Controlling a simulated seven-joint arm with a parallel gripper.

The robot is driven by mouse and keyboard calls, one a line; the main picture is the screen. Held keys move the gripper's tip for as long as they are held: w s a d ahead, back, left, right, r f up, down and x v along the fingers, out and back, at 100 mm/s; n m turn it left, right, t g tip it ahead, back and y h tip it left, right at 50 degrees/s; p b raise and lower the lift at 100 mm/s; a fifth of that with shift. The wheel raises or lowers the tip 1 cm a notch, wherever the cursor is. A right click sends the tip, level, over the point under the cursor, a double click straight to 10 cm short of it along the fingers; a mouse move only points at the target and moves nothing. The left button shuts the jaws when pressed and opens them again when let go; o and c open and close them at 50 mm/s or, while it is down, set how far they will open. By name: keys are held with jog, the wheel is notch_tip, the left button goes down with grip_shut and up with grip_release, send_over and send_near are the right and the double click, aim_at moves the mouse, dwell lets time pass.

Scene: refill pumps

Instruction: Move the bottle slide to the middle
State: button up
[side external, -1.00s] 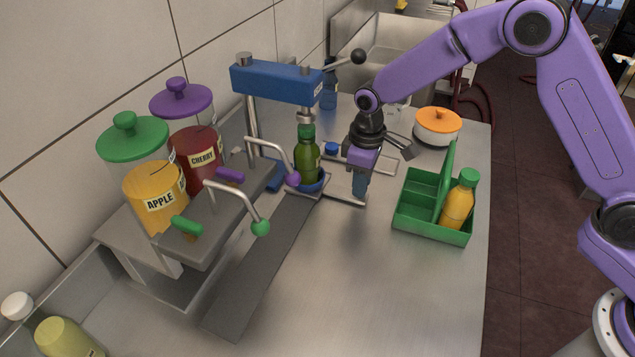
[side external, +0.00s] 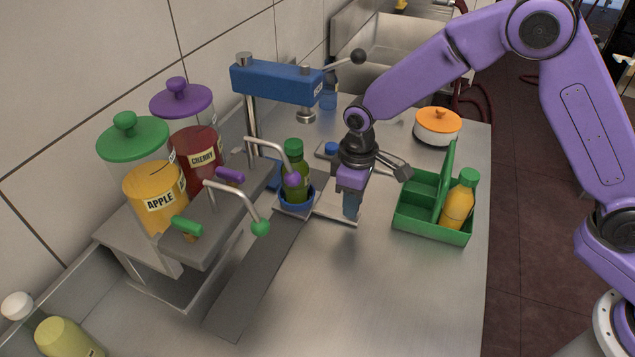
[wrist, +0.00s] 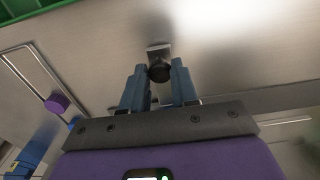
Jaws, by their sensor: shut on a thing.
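The bottle slide (side external: 333,216) is a flat metal plate on a long grey rail (side external: 250,285). Its blue cup (side external: 296,205) holds an upright green bottle (side external: 296,163) with a green cap. The bottle stands by the purple-tipped spout (side external: 291,179), which covers part of it. My gripper (side external: 351,212) is at the slide's right end, pointing down. In the wrist view my gripper (wrist: 159,75) is shut on the slide's dark round knob (wrist: 159,71), which lies between the blue fingers. The knob is hidden in the side view.
A blue press (side external: 277,82) stands behind the bottle. The apple jar (side external: 155,195) and cherry jar (side external: 197,155) stand left, with a green-tipped spout (side external: 260,228) nearer. A green crate (side external: 405,222) with an orange bottle (side external: 457,207) is right. The front counter is clear.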

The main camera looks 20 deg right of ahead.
jog(key=shift+s+a, duration=1.55)
jog(key=shift+a, duration=0.05)
jog(key=o, duration=0.9)
jog(key=shift+o, duration=0.2)
notch_tip(320, 180, up, 18)
jog(key=shift+f, duration=0.25)
